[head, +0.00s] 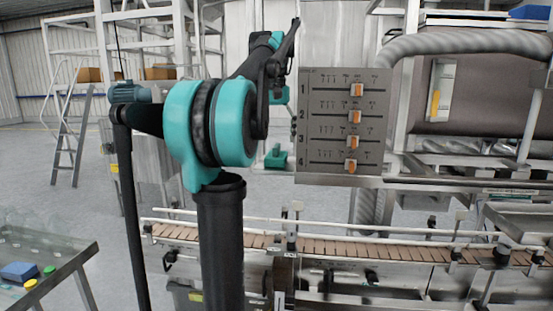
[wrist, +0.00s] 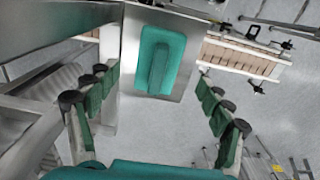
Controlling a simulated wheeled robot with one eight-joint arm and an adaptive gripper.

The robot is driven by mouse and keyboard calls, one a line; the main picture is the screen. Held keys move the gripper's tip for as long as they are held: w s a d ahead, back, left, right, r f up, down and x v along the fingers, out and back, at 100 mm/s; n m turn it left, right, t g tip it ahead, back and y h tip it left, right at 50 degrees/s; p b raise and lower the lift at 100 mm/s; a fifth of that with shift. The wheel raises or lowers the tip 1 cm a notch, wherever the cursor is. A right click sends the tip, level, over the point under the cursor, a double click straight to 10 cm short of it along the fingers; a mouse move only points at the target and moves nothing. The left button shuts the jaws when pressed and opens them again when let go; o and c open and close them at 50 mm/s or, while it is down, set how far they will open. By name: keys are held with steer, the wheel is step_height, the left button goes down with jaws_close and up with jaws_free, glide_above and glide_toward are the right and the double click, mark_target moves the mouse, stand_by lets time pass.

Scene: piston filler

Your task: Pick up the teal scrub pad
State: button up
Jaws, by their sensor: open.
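The teal scrub pad (wrist: 160,60) is a rectangular block with a raised grip bar along its middle. In the wrist view it lies on a grey metal ledge (wrist: 131,50), at the upper middle. In the head view the scrub pad (head: 276,157) shows left of the numbered panel. My gripper (wrist: 157,74) is open and empty, with its green-padded fingers spread to the left and right of the pad in the picture. The fingers appear apart from it; the height gap is hard to judge. In the head view my arm largely hides the gripper.
A grey panel (head: 344,125) with orange sliders stands right beside the pad. A conveyor (head: 380,246) runs below. A steel table (head: 62,262) at the lower left holds a blue block (head: 20,271) and small yellow and green discs. Open floor lies to the left.

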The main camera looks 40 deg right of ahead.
mark_target(276, 145)
steer(key=shift+w+d+f, duration=0.1)
steer(key=shift+d+f, duration=0.05)
steer(key=shift+f, duration=1.15)
steer(key=shift+d+f, duration=0.15)
steer(key=shift+f, duration=1.15)
steer(key=c, duration=1.3)
steer(key=shift+o, duration=0.2)
steer(key=shift+r, duration=0.1)
step_height(276, 145, up, 20)
